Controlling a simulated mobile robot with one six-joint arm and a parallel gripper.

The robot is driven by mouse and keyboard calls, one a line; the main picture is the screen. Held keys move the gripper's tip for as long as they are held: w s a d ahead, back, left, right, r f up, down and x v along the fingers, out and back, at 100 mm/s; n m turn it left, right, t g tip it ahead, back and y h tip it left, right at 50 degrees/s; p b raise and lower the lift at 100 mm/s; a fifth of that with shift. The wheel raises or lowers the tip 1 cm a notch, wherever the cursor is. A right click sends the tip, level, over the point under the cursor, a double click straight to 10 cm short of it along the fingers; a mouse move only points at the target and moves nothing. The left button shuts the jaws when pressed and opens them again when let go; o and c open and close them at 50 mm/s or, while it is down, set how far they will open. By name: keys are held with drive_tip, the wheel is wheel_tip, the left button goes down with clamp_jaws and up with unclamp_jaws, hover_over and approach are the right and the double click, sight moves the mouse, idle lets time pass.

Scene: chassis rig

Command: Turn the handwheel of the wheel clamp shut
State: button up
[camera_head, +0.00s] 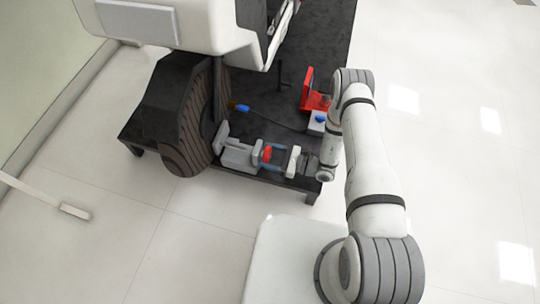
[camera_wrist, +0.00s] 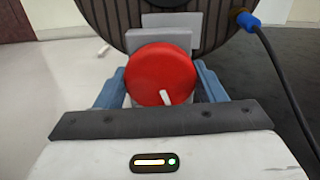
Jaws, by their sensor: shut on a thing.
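The wheel clamp (camera_head: 237,155) is a grey block with upright plates beside the dark tyre (camera_head: 190,120); its grey plates also show in the wrist view (camera_wrist: 172,22). Its handwheel (camera_wrist: 158,72) is a red disc with a short white mark at its lower edge, pointing down and slightly right. The handwheel shows in the head view as a small red spot (camera_head: 267,153). My gripper (camera_head: 266,157) reaches in from the right, with a blue finger on each side of the handwheel, shut on it. The fingertips are partly hidden behind the disc in the wrist view.
The rig stands on a black platform (camera_head: 145,128). A cable with a blue plug (camera_head: 242,108) runs across it near the tyre. A red bracket (camera_head: 307,88) and a grey box with a blue top (camera_head: 317,122) stand close to my arm. The floor at right is clear.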

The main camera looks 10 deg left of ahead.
drive_tip(key=m, duration=0.3)
drive_tip(key=shift+m, duration=0.4)
drive_tip(key=o, duration=1)
drive_tip(key=shift+d, duration=0.1)
drive_tip(key=d, duration=0.2)
drive_tip(key=d+p, duration=0.1)
drive_tip(key=d, duration=0.4)
drive_tip(key=shift+s+d, duration=0.3)
